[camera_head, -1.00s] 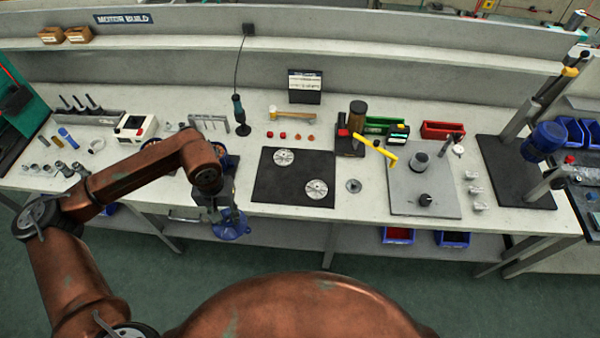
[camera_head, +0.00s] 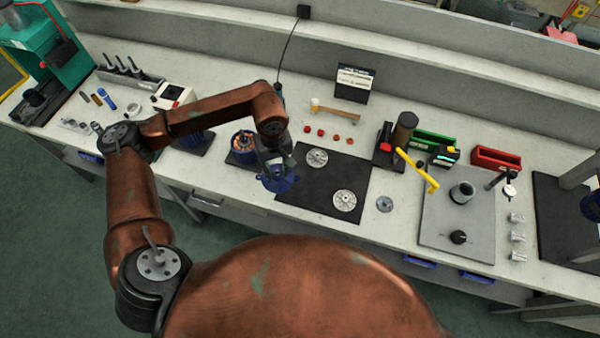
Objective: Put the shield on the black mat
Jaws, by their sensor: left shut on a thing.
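My left gripper (camera_head: 274,171) is shut on the blue shield (camera_head: 284,185), a flat round part with lobed edges that hangs below the fingers. The black mat (camera_head: 321,197) lies on the bench to the right, with two silver round plates on it, one upper left (camera_head: 317,157) and one lower right (camera_head: 344,200). The shield overlaps the mat's left edge in the picture. It looks held above the surface, but I cannot tell its height. The fingers hide part of its top. My right gripper is not in view.
A blue motor housing with copper windings (camera_head: 243,143) stands close left of the gripper. A mallet (camera_head: 335,111) and several red caps (camera_head: 321,132) lie behind the mat. A metal disc (camera_head: 384,204) lies right of it. The mat's lower-left part is bare.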

